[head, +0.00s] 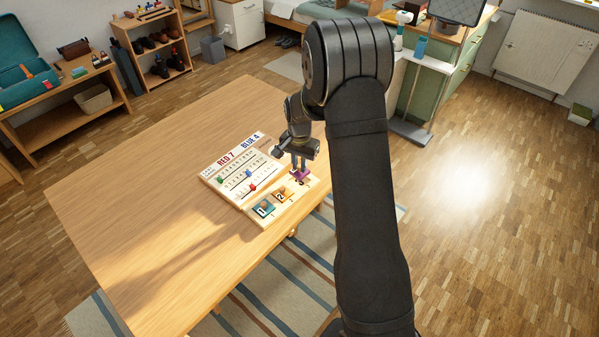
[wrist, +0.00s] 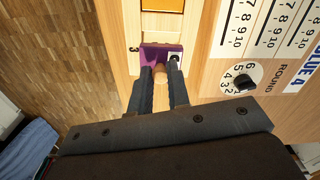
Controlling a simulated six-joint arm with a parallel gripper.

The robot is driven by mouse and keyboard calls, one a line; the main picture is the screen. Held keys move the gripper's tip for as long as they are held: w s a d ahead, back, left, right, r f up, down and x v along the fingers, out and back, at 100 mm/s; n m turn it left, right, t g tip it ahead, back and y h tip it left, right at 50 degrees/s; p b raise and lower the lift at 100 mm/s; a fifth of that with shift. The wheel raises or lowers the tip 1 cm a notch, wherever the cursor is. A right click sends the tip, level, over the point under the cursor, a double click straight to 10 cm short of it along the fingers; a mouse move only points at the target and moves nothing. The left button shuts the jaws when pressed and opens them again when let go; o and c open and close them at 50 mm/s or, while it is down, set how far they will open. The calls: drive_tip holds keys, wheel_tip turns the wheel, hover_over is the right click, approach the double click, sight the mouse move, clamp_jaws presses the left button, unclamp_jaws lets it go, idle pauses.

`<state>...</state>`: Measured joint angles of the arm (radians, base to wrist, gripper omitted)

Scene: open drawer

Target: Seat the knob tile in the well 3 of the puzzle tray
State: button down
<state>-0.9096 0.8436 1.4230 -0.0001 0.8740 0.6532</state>
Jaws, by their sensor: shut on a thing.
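The knob tile is purple with a wooden knob. It shows in the head view (head: 303,176) at the far right end of the puzzle tray and in the wrist view (wrist: 153,48) beside the printed 3. My gripper (head: 299,168) points down and is shut on the knob; its two fingers also show in the wrist view (wrist: 161,77). The puzzle tray (head: 263,224) is pale wood. Well 3 is covered by the tile and fingers, and I cannot tell whether the tile is in it or just above it.
The blue tile 1 (head: 263,209) and orange tile 2 (head: 281,195) sit in the tray. A scoreboard (head: 215,171) with small coloured markers lies beside the tray; its round dial (wrist: 241,77) is near my gripper. The table (head: 130,210) is clear toward the left.

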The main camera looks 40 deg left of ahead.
sight(299, 171)
drive_tip(key=shift+f, duration=1.95)
drive_tip(key=shift+f, duration=0.15)
drive_tip(key=c, duration=1.4)
unclamp_jaws()
drive_tip(key=shift+o, duration=0.2)
wheel_tip(299, 171, up, 12)
drive_tip(key=shift+r, duration=0.2)
